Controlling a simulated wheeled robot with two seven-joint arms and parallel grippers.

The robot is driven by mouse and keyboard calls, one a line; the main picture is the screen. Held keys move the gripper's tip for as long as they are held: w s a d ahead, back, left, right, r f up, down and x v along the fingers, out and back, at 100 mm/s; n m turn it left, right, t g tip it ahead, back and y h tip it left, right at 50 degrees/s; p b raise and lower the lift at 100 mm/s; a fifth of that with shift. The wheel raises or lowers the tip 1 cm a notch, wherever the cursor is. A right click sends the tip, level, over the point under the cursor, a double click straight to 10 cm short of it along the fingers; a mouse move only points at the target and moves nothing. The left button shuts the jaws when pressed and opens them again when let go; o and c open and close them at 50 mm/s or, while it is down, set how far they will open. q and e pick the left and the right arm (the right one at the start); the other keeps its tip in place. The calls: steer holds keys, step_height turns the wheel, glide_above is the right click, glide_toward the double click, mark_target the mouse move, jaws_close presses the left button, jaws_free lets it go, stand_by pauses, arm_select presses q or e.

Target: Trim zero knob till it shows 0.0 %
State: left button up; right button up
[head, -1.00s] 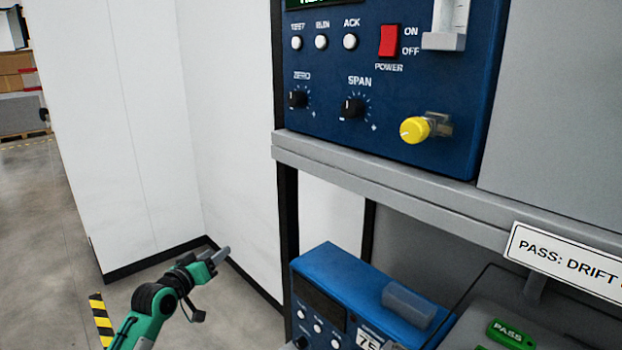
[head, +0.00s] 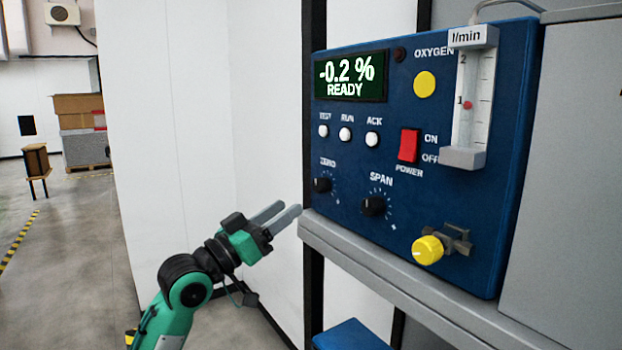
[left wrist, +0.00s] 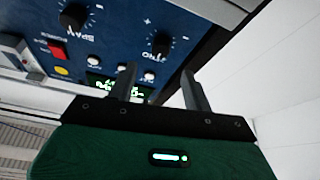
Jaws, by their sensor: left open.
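The blue analyser panel (head: 400,225) stands on a grey shelf. Its display (head: 351,76) reads -0.2 % READY. The black zero knob (head: 322,185) is at the panel's lower left, and it also shows in the left wrist view (left wrist: 160,44). The black span knob (head: 373,206) is to its right. My left gripper (head: 275,214) is open and empty, left of the panel and a little below the zero knob, apart from it. In the left wrist view its two fingers (left wrist: 158,88) point toward the panel, with nothing between them. My right gripper is not in view.
The grey shelf edge (head: 400,275) juts out below the panel. A yellow knob (head: 428,250), a red power switch (head: 409,145) and a flow meter (head: 470,100) are further right. A white wall (head: 170,130) stands behind my left arm.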

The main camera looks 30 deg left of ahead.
mark_target(316, 187)
arm_select(q)
steer(key=p+x, duration=0.3)
steer(key=x, duration=0.3)
steer(key=shift+a+r, duration=0.1)
steer(key=shift+r, duration=0.05)
steer(key=shift+w+d+r, duration=0.1)
steer(key=shift+w+d, duration=0.2)
steer(key=shift+w, duration=0.45)
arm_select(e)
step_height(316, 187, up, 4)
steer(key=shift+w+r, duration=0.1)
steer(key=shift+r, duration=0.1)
